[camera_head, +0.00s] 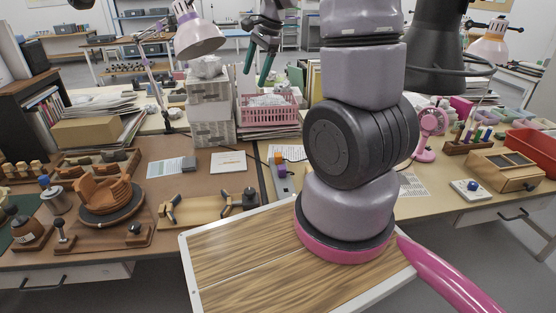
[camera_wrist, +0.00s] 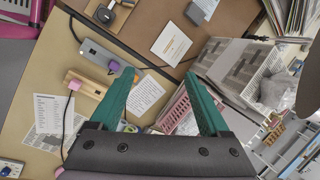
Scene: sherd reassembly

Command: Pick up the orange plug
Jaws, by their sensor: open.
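A small orange plug-like piece (camera_head: 278,158) stands at the far end of a grey power strip (camera_head: 283,184) on the bench, left of my arm in the head view. My gripper (camera_head: 255,79) is raised well above the bench, apart from the strip. Its green fingers (camera_wrist: 159,73) are spread and empty.
A pink basket (camera_head: 268,112) and stacked grey boxes (camera_head: 209,118) stand behind the strip. A clay pot (camera_head: 106,194) on a turntable and a wooden holder (camera_head: 197,210) are at left. A pink fan (camera_head: 430,122) and wooden tray (camera_head: 505,168) are at right. Cables run near the strip.

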